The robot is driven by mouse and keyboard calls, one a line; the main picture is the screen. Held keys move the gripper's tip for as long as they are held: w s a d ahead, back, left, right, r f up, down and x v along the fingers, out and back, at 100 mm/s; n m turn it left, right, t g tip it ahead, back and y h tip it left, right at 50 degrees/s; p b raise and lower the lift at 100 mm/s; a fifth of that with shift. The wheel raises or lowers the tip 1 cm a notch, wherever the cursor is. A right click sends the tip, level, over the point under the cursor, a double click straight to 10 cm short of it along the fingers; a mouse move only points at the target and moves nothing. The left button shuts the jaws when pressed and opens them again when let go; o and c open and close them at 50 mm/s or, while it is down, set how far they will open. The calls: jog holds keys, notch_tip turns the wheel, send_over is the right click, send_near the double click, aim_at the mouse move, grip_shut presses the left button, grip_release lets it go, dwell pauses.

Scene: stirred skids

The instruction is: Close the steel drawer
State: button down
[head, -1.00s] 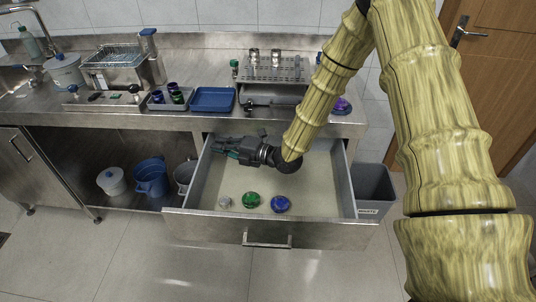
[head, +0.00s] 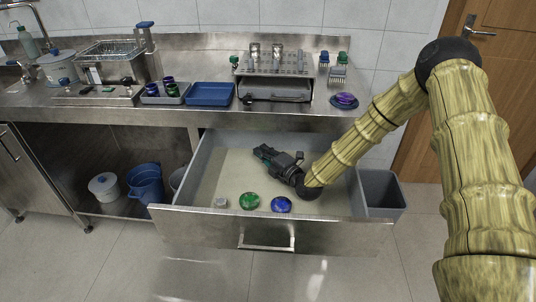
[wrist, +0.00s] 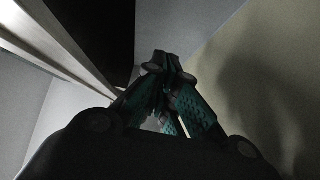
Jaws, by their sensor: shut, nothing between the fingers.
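The steel drawer (head: 210,226) under the counter stands pulled well out, its bar handle (head: 266,240) on the front panel. Inside lie a small grey item (head: 220,202), a green round item (head: 250,201) and a blue round item (head: 281,205), in a row near the front. My gripper (head: 261,151) is over the drawer's interior, behind these items, and points toward the back left. In the wrist view its fingers (wrist: 165,62) are together with nothing held. I cannot tell whether it touches the drawer.
The steel counter (head: 225,119) above holds a blue tray (head: 210,94), a rack (head: 275,64) and a purple item on a dish (head: 345,100). A grey bin (head: 382,193) stands right of the drawer. A blue bucket (head: 146,182) is on the left below. The floor in front is clear.

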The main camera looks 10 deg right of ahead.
aim_at(242, 135)
jog(key=shift+x, duration=3.55)
